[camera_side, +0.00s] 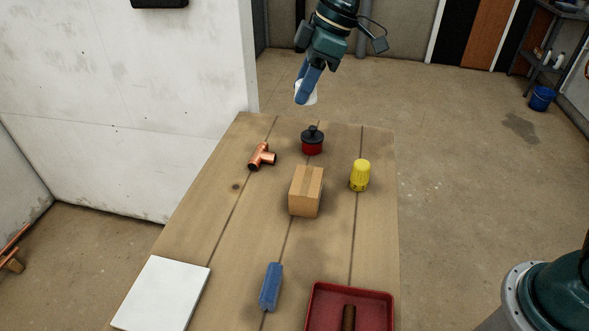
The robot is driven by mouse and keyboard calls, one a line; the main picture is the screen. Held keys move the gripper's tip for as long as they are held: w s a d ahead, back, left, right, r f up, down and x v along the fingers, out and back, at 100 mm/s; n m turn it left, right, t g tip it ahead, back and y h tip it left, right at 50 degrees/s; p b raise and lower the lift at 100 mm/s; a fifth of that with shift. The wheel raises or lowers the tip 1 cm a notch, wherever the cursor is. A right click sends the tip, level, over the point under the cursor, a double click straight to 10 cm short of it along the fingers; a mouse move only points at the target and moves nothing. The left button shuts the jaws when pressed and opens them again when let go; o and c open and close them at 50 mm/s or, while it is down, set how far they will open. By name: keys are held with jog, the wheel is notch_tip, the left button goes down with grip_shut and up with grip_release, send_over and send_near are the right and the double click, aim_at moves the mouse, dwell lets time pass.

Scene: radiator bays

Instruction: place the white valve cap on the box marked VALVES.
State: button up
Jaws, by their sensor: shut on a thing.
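My gripper (301,95) is above the far end of the wooden table, with its blue fingers shut on the white valve cap (311,95). The fingers hide part of the cap. A small brown cardboard box (304,192) stands near the middle of the table, nearer the camera than my gripper. Its top looks bare, with a tape strip across it. I can read no marking on it, so I cannot tell whether it is the box marked VALVES.
A red part with a black knob (312,145) stands behind the box.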

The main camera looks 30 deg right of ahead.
jog(key=shift+s+d, duration=0.25)
jog(key=shift+s, duration=0.1)
send_over(298, 181)
jog(key=d, duration=0.2)
jog(key=f, duration=1.5)
jog(key=shift+s+a+f, duration=0.25)
jog(key=shift+s+f, duration=0.1)
jog(key=shift+s, duration=0.05)
jog(key=shift+f, duration=0.1)
jog(key=shift+f, duration=2.05)
jog(key=shift+f, duration=0.1)
jog(key=o, duration=1)
jog(key=shift+c, duration=0.2)
